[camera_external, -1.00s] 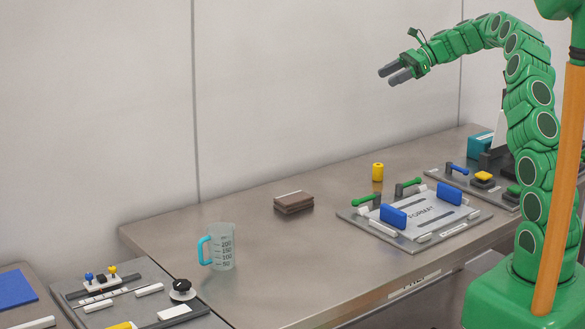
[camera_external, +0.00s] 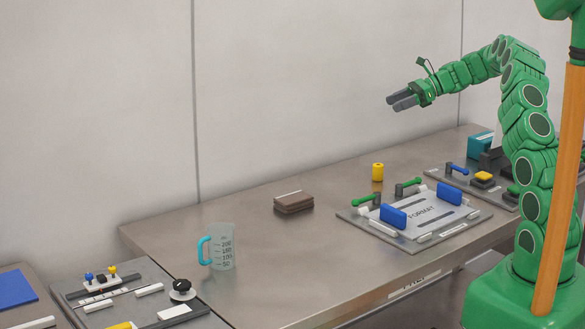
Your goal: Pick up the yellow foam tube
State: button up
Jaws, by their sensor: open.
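The yellow foam tube (camera_external: 377,172) is a short upright cylinder on the grey metal table (camera_external: 270,235). It stands near the table's back edge, just behind the panel marked FORMAT. My gripper (camera_external: 396,102) is in the air above the table, higher than the tube and a little to its right in the picture. Its two dark fingers point left and slightly down. They are apart, with nothing between them. Nothing hides the tube.
The FORMAT panel (camera_external: 424,219) carries blue blocks and green handles in front of the tube. A brown block (camera_external: 294,202) lies to the left, and a measuring cup (camera_external: 222,246) stands farther left. The table between them is clear. The wall is close behind.

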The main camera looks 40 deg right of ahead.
send_near(374, 165)
jog(key=a+f, duration=0.1)
jog(key=w+a+f, duration=0.1)
jog(key=f, duration=0.1)
jog(key=shift+a+f, duration=0.1)
jog(key=shift+x, duration=3.9)
jog(key=shift+w, duration=0.1)
jog(key=c, duration=1)
jog(key=shift+c, duration=0.2)
jog(key=shift+r, duration=0.3)
notch_tip(374, 165, up, 3)
jog(key=shift+f, duration=0.1)
jog(key=s+a+r, duration=0.2)
jog(key=s+r, duration=0.7)
jog(key=s, duration=0.5)
jog(key=shift+r, duration=0.3)
